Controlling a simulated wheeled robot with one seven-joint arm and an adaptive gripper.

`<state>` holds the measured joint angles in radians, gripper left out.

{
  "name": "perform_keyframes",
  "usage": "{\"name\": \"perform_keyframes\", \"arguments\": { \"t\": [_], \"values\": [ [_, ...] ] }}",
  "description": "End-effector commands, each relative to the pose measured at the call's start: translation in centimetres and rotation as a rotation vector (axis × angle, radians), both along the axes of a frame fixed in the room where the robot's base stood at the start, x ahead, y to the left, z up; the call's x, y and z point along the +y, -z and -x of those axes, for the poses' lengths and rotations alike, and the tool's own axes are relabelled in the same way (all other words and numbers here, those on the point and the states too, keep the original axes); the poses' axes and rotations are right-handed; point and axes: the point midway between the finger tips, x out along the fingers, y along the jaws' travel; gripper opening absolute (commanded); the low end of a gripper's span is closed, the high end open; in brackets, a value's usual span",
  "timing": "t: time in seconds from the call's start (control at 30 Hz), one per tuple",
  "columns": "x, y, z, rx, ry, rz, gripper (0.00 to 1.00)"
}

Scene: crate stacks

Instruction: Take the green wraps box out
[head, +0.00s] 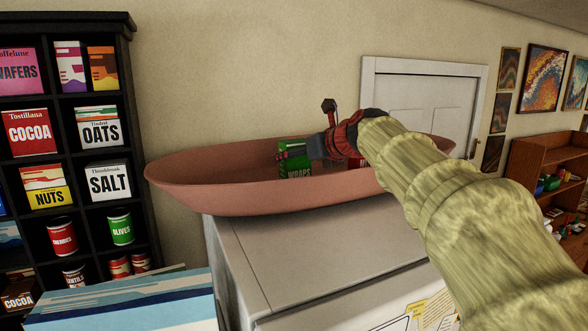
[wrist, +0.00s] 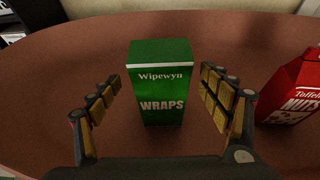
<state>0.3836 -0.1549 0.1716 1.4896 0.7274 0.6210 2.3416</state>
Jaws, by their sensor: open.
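The green wraps box (wrist: 161,92) stands upright in a wide reddish-brown oval bowl (head: 230,190), its label facing the wrist camera. In the head view the same green box (head: 296,172) shows near the bowl's middle, partly covered by my gripper (head: 290,152). In the wrist view my gripper (wrist: 162,100) is open, with one finger on each side of the box and a visible gap on both sides. The fingers do not appear to touch it.
A red nuts box (wrist: 297,92) stands in the bowl just right of my right finger. The bowl rests on a pale cabinet (head: 310,250). A black shelf of groceries (head: 130,100) stands at left, and a blue and white box (head: 130,305) is at the front left.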

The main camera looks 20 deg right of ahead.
Motion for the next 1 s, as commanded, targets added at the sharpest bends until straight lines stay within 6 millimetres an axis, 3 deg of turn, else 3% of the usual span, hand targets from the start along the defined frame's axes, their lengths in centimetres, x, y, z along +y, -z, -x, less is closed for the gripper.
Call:
{"name": "perform_keyframes", "arguments": {
  "t": [0.2,0.47,1.0],
  "values": [
    [0.3,1.1,-2.9,0.003,-0.001,-0.001,0.78],
    [0.2,1.2,-3.1,0.001,0.001,0.000,0.77],
    [0.2,1.2,-3.1,0.002,0.001,0.000,0.47]
  ]
}}
